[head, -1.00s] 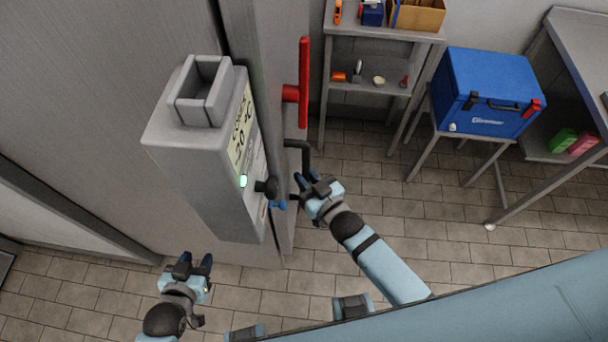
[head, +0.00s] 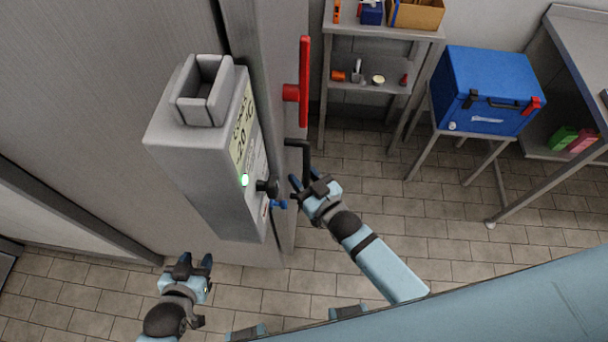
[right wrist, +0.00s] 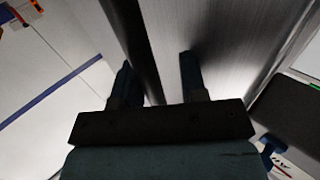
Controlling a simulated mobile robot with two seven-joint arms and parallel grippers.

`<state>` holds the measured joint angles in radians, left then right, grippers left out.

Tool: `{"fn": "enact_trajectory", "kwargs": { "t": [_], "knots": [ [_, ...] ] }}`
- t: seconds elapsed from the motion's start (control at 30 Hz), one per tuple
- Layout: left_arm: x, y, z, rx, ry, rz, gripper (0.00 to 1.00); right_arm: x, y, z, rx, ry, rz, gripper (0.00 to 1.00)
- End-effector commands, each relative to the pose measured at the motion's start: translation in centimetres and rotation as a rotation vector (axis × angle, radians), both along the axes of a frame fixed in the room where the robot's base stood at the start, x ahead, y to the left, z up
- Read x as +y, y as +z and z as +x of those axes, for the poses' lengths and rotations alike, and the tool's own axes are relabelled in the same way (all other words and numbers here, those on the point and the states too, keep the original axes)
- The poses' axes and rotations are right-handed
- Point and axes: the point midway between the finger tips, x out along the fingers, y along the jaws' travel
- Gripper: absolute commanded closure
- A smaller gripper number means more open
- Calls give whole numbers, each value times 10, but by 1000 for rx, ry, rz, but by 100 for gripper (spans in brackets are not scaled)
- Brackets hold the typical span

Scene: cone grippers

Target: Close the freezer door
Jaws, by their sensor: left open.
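The freezer door (head: 272,60) is a tall grey metal slab beside the grey wall panel, with a red upright handle (head: 304,80) and a black bent handle (head: 303,150) on its right side. My right gripper (head: 304,183) is just below and beside the black handle, with its fingers apart and nothing seen between them. In the right wrist view its two fingers (right wrist: 157,80) are spread in front of brushed metal and a dark upright gap. Whether they touch the metal I cannot tell. My left gripper (head: 196,263) is open and empty, low at the left over the floor.
A grey control box (head: 205,165) with a green light and black knob juts out left of the door edge. A shelf rack (head: 370,95), a blue cooler (head: 490,95) on a stand and a table (head: 580,40) stand right. The tiled floor (head: 440,235) between is clear.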

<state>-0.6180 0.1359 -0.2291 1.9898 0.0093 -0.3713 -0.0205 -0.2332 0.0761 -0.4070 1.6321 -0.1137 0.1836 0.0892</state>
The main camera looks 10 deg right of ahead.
Motion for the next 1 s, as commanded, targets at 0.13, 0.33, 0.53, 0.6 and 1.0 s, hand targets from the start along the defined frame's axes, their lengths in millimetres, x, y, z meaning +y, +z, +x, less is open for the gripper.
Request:
{"fn": "enact_trajectory", "kwargs": {
  "t": [0.13, 0.33, 0.53, 0.6, 1.0],
  "knots": [
    [0, 0, 0, 0, 0, 0, 57, 1, 1, 1, 0, 1, 1, 56],
    [1, -1, 0, 0, 1, 1, 57, -2, 0, -5, 0, 1, 1, 56],
    [1, -7, 1, 0, 1, 0, 57, -17, -3, -36, 1, 1, 0, 56],
    [0, -10, 1, 0, 1, -1, 57, -24, -3, -52, 1, 1, 0, 56],
    [-4, -19, 1, 2, -9, -6, 57, -55, -1, -118, 1, 1, 2, 56]
  ]
}}
